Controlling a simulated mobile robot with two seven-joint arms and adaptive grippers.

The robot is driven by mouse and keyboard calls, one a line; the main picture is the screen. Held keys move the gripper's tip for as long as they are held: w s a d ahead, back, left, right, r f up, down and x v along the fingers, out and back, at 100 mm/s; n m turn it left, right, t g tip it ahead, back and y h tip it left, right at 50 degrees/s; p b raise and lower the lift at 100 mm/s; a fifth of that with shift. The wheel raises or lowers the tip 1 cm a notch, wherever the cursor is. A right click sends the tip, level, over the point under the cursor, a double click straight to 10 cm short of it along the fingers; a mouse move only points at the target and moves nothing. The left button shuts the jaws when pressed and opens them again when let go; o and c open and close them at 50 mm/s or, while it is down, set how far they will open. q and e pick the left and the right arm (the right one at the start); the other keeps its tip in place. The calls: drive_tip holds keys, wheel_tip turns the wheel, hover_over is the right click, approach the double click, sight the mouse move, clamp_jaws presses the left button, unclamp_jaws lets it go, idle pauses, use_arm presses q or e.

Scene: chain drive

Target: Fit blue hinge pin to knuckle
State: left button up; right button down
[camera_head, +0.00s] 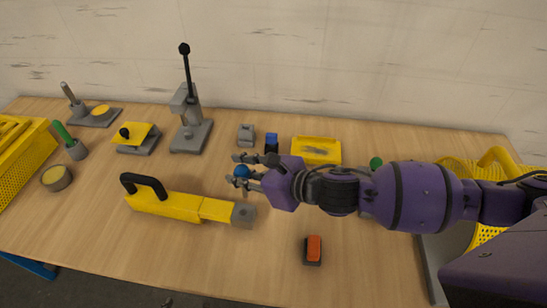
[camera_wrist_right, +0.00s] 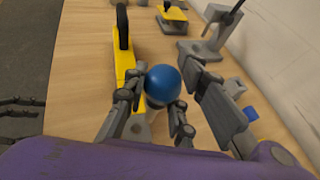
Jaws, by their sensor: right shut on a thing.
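The blue hinge pin shows as a round blue head (camera_head: 241,172) between the fingers of my right gripper (camera_head: 247,171). In the right wrist view the blue head (camera_wrist_right: 163,83) sits between the fingers, with a bit of pale shaft below it. My right gripper is shut on the pin. The yellow bar (camera_head: 175,206) with a black handle lies on the table, and its grey knuckle end (camera_head: 243,214) is just in front of the gripper. The knuckle (camera_wrist_right: 138,130) is partly hidden by a finger in the wrist view. The pin appears apart from the knuckle.
A grey lever press (camera_head: 190,135) stands behind the bar. A small blue-topped block (camera_head: 271,144), a grey block (camera_head: 246,134) and a yellow tray (camera_head: 316,142) are behind the gripper. An orange-topped block (camera_head: 313,249) lies in front. Yellow crates flank the table.

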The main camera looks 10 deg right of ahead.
drive_tip(key=shift+s+a+r+n+g+y, duration=0.3)
drive_tip(key=shift+s+a+r, duration=0.05)
drive_tip(key=shift+a+r, duration=0.15)
use_arm(q)
drive_tip(key=shift+s+a+f+b, duration=0.45)
drive_tip(key=shift+s+f+b, duration=0.25)
drive_tip(key=shift+f+b, duration=0.15)
use_arm(e)
drive_tip(key=f, duration=0.5)
drive_tip(key=shift+s+a+f, duration=0.1)
drive_tip(key=shift+s+f, duration=0.2)
use_arm(q)
drive_tip(key=shift+s, duration=0.1)
drive_tip(key=shift+w+r, duration=0.3)
drive_tip(key=shift+w, duration=0.05)
